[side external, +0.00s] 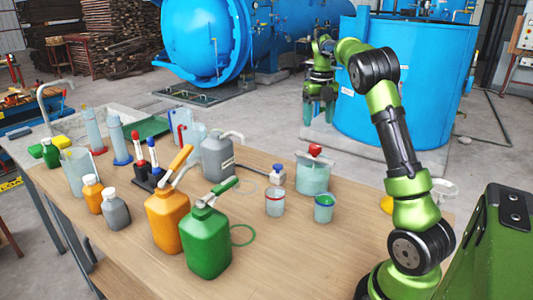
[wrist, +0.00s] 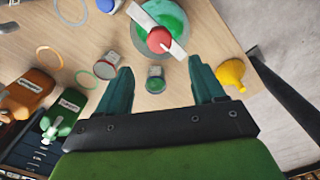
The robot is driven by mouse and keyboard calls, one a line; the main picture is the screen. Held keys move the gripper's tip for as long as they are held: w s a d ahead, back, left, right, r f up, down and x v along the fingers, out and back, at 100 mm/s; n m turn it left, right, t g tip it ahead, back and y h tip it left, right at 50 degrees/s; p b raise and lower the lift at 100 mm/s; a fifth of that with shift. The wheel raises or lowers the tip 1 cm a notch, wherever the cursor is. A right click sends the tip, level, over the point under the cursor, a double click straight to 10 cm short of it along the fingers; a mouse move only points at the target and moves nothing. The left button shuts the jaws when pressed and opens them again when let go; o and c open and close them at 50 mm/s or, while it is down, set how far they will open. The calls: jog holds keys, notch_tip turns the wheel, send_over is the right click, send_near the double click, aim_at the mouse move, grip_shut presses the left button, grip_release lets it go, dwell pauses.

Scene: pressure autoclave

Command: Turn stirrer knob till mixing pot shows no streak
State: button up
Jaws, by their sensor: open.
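The mixing pot (side external: 313,178) is a clear vessel with pale green contents, standing on the table. The red stirrer knob (side external: 315,150) sits on top of it. In the wrist view the knob (wrist: 159,40) is at the middle of a white bar across the pot (wrist: 174,18). Green contents show on both sides of the bar; I cannot clearly make out a streak. My gripper (side external: 320,119) is open and empty, pointing down, above and apart from the knob. In the wrist view the knob lies just beyond the gap between my fingertips (wrist: 160,68).
A red-rimmed cup (side external: 275,203) and a green-filled cup (side external: 324,208) stand close before the pot. A blue-capped bottle (side external: 277,178) is left of it. Green (side external: 207,243) and orange (side external: 168,220) jugs stand further left. A yellow funnel (wrist: 232,73) lies near the table edge.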

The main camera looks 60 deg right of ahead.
aim_at(316, 146)
notch_tip(316, 146, down, 10)
jog(key=shift+r, duration=0.2)
jog(key=shift+c, duration=0.5)
jog(key=c, duration=1)
